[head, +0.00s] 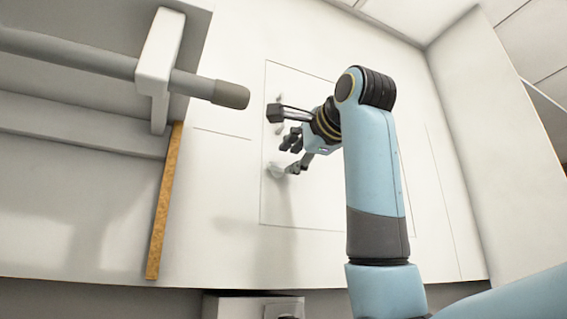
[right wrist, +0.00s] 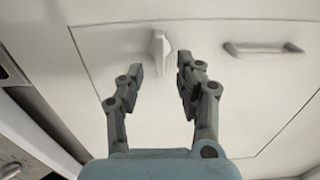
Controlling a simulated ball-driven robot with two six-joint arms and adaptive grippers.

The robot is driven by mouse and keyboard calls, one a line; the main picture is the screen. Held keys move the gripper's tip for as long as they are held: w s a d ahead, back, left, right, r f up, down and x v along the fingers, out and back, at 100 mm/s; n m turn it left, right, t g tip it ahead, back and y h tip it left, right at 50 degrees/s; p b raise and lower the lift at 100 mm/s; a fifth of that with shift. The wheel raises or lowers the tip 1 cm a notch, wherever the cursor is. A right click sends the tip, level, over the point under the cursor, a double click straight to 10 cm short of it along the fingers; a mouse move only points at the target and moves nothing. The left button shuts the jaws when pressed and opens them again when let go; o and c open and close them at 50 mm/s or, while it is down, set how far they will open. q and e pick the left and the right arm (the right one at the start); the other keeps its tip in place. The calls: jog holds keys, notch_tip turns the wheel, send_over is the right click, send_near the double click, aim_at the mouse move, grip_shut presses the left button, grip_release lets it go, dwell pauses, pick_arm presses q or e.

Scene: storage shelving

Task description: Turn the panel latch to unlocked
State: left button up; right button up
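The panel latch (right wrist: 157,46) is a small pale knob on a round base, on a flat white panel (right wrist: 110,45). In the right wrist view its grip points along the picture's vertical. In the head view the latch (head: 275,171) shows low on the panel, close to a fingertip. My right gripper (right wrist: 161,68) is open, with its two dark fingers apart on either side of the latch's line. I cannot tell whether a finger touches it. In the head view my right gripper (head: 292,155) is in front of the panel. My left gripper is out of view.
A pale bar handle (right wrist: 264,49) is on the same panel, right of the latch in the right wrist view. In the head view, a grey rail (head: 100,58) with a dark end cap and white bracket (head: 160,65) juts in left of my gripper.

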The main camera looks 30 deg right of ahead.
aim_at(283, 166)
jog(key=w, duration=0.4)
jog(key=shift+w+d+p, duration=0.2)
jog(key=shift+w+p, duration=0.05)
jog(key=shift+p, duration=0.1)
jog(key=shift+w+f, duration=0.1)
jog(key=shift+w, duration=0.25)
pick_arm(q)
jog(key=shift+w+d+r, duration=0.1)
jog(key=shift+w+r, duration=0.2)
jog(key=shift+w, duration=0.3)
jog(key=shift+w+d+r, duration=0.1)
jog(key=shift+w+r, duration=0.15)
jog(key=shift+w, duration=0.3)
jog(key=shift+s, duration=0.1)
pick_arm(e)
jog(key=shift+c, duration=0.3)
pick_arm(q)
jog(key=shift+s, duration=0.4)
pick_arm(e)
grip_shut()
